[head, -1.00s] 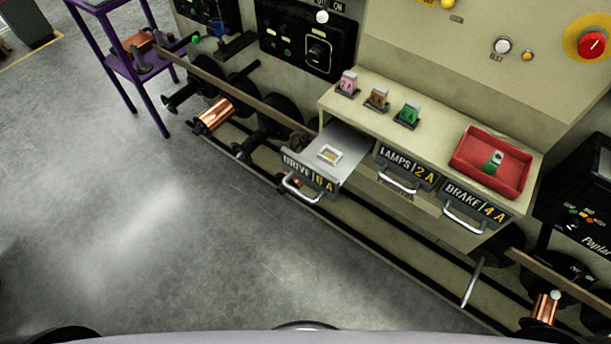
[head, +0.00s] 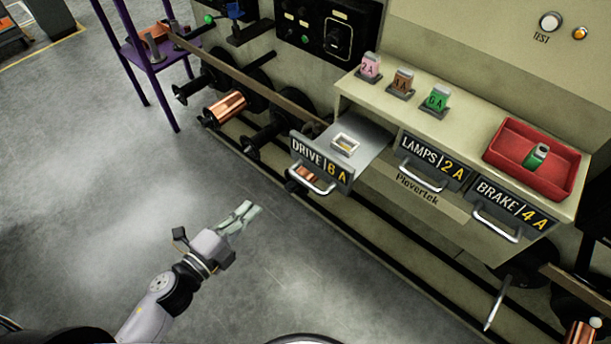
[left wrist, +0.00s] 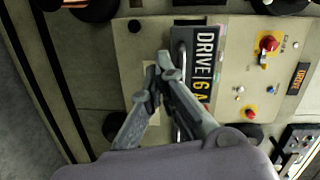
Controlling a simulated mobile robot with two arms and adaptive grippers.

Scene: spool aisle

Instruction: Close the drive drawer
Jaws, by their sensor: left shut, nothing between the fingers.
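The drive drawer (head: 322,168), labelled DRIVE 6 A, stands pulled out from the cabinet in the head view. A pale square socket (head: 345,144) shows inside it, and a silver handle (head: 311,182) is on its front. My left gripper (head: 246,212) is shut and empty, to the left of the drawer front and apart from it. In the left wrist view the drawer label (left wrist: 205,65) and handle lie beyond the fingertips (left wrist: 166,66). My right gripper is not in view.
The lamps drawer (head: 434,162) and brake drawer (head: 512,206) are shut. Pink, brown and green fuses (head: 437,99) stand on the cabinet top beside a red tray (head: 557,183) holding a green fuse (head: 536,156). Spools line the cabinet's lower side. The floor in front is clear.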

